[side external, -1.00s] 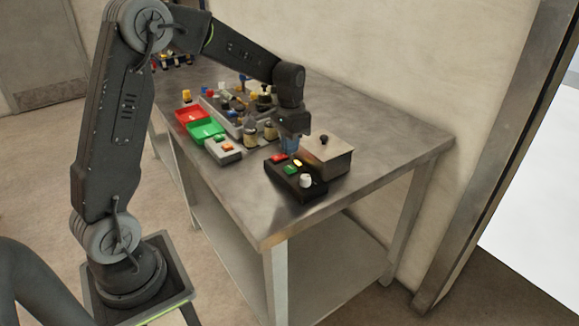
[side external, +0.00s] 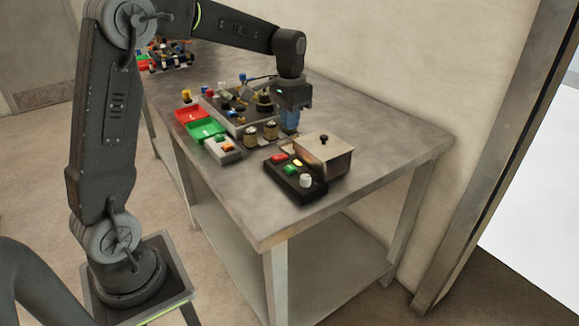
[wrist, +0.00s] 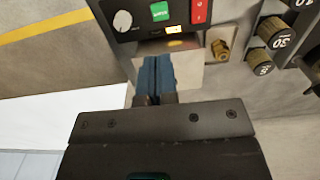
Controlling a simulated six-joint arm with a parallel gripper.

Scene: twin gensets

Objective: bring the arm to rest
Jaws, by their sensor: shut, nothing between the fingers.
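My gripper (side external: 290,121) hangs over the steel table (side external: 365,128), pointing down, with its blue fingers shut and empty. In the side external view it is above and just behind the black control box (side external: 296,178), left of the lidded metal box (side external: 325,155). In the wrist view the blue fingers (wrist: 155,76) are together, with nothing between them. Beyond their tips the wrist view shows the black control box (wrist: 128,41) with a white knob, a green button and a red switch. The fingers look apart from everything on the table.
A red tray (side external: 190,114) and a green tray (side external: 205,131) lie to the left, beside a grey button box (side external: 224,149). Two round weights (side external: 260,133) stand nearby. A genset assembly (side external: 232,104) sits behind them. The table's front right corner is bare.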

